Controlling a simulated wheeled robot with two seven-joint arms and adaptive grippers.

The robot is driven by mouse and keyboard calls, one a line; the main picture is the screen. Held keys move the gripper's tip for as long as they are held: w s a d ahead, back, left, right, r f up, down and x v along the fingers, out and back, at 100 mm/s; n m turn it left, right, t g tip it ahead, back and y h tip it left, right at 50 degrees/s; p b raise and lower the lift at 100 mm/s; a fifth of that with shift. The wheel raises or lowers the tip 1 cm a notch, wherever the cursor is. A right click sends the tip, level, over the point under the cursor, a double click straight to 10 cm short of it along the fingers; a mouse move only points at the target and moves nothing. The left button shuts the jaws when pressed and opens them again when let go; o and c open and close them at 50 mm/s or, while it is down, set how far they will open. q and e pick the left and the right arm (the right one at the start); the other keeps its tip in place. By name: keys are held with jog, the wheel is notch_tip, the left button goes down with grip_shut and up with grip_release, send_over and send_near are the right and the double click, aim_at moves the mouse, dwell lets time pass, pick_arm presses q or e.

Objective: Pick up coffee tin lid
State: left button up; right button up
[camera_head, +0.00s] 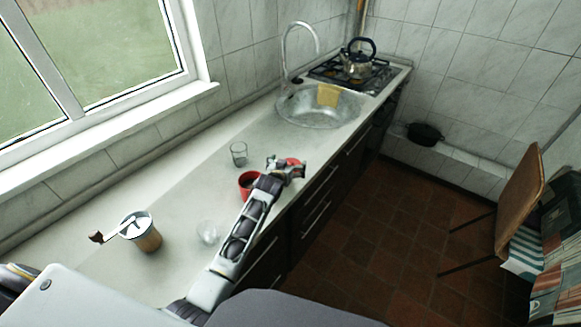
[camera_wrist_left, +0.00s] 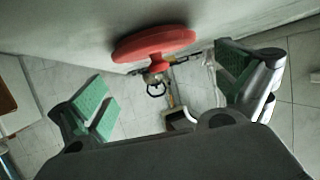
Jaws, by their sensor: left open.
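The coffee tin lid, a red disc with a small red knob (camera_wrist_left: 152,44), shows in the left wrist view between and beyond my fingers. In the head view a red patch of the lid (camera_head: 293,161) shows behind my left gripper (camera_head: 287,170), near the counter's front edge; the gripper hides the rest. My left gripper is open, with its green-padded fingers apart in the left wrist view (camera_wrist_left: 168,88). I see no finger closed on the lid. My right gripper is not in view.
A red container (camera_head: 247,181) stands beside my left forearm, partly hidden. A clear glass (camera_head: 239,154) is behind it; another (camera_head: 207,232) is nearer. The sink (camera_head: 300,114) and kettle (camera_head: 356,64) are farther back.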

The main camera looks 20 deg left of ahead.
aim_at(291, 161)
pick_arm(q)
jog(key=shift+x, duration=1.55)
jog(key=shift+c, duration=0.3)
jog(key=c, duration=0.8)
jog(key=shift+c, duration=0.2)
jog(key=shift+r, duration=5)
jog(key=shift+r, duration=0.1)
